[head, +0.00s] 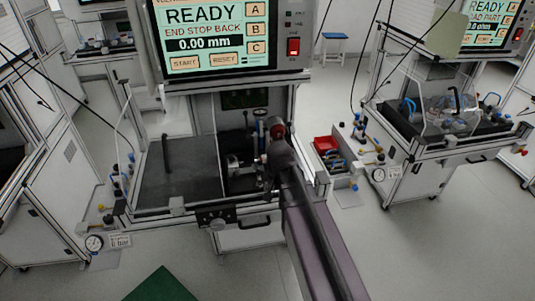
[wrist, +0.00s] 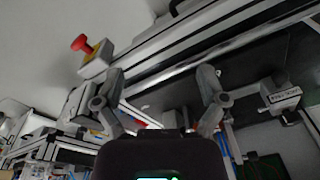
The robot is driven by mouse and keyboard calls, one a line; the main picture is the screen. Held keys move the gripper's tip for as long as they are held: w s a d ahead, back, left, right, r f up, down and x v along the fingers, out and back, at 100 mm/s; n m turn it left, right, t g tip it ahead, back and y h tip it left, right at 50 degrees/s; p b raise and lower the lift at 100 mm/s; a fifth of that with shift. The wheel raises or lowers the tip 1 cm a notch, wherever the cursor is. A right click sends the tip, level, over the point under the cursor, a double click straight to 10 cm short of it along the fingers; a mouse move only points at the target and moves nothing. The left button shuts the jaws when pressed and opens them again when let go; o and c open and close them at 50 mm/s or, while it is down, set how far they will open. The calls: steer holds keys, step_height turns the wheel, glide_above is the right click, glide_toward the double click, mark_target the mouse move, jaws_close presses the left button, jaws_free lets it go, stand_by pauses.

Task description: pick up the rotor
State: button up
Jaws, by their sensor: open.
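I cannot make out the rotor for sure in either view. Small metal parts of a fixture (head: 236,162) show in the bench's right bay in the head view, beside my arm. My arm reaches in from the lower right and hides part of that bay. In the wrist view my gripper (wrist: 160,95) has its two fingers spread wide with nothing between them. It is near the bench's aluminium frame edge (wrist: 190,45). My gripper's fingertips are not clear in the head view.
A display (head: 215,35) reading READY stands over the bench. A dark upright piece (head: 166,152) stands on the bench's dark left surface (head: 185,185). A red bin (head: 326,144) is to the right. A red button (wrist: 82,43) shows in the wrist view. Grey floor is open at front right.

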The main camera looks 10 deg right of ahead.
mark_target(265, 157)
steer(key=w+r+m+t+p, duration=0.1)
steer(key=w+r+m+p, duration=0.3)
steer(key=w, duration=0.4)
steer(key=w+r+m+t+p, duration=0.1)
steer(key=w+r+m+p, duration=0.4)
steer(key=w+m, duration=0.3)
steer(key=shift+w+r, duration=0.5)
steer(key=shift+r, duration=0.35)
steer(key=shift+f, duration=0.1)
steer(key=b+x, duration=0.8)
steer(key=shift+w+f, duration=0.15)
steer(key=shift+f, duration=0.05)
steer(key=shift+f+b, duration=0.1)
steer(key=shift+b, duration=0.2)
steer(key=shift+b+x, duration=2.4)
steer(key=shift+x, duration=0.1)
steer(key=shift+w+d, duration=0.1)
steer(key=shift+d, duration=0.05)
jaws_close()
